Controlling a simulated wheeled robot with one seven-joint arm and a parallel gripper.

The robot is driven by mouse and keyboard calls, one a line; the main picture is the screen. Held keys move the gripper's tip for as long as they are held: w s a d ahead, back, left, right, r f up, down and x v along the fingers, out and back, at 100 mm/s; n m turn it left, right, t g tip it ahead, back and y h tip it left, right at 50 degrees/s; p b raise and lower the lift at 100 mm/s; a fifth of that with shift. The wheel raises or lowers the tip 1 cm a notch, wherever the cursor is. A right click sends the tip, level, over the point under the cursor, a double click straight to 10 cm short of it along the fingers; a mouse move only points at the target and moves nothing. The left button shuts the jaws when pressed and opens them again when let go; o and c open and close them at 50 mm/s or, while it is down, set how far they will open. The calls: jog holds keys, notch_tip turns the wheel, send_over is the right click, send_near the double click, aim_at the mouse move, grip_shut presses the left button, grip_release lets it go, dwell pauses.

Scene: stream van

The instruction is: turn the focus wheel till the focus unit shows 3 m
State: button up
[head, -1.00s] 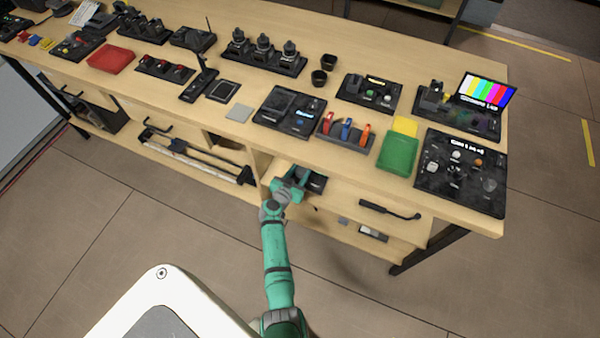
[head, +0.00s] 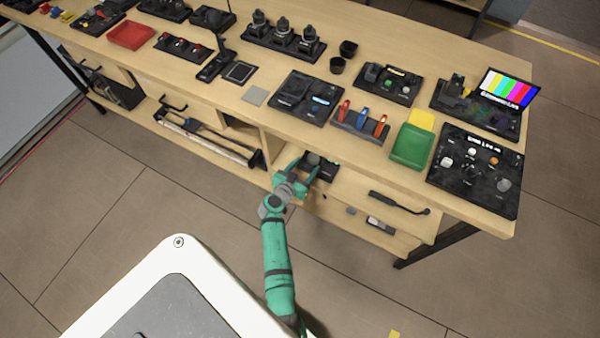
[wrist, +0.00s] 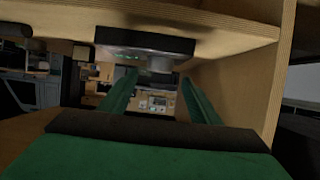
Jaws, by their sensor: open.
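A dark unit (head: 328,170), which looks like the focus unit, sits in the bench's front below the top. In the wrist view the dark unit (wrist: 130,42) has faint green marks, too small to read. A grey round part (wrist: 160,64), likely the focus wheel, sticks out of it. My gripper (head: 301,172) is open just in front of the unit. In the wrist view its two green fingers (wrist: 161,98) stand apart, to either side of the grey part's line. Nothing is held. I cannot tell whether a finger touches the wheel.
A wooden panel (wrist: 240,90) runs close beside the right finger in the wrist view. The benchtop (head: 370,170) overhangs the bay. A dark handle (head: 395,202) lies to the right. A green tray (head: 411,147) and a control panel (head: 470,180) stand on top. Floor in front is clear.

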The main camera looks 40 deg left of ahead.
jog(key=shift+v, duration=2.6)
jog(key=shift+f, duration=0.1)
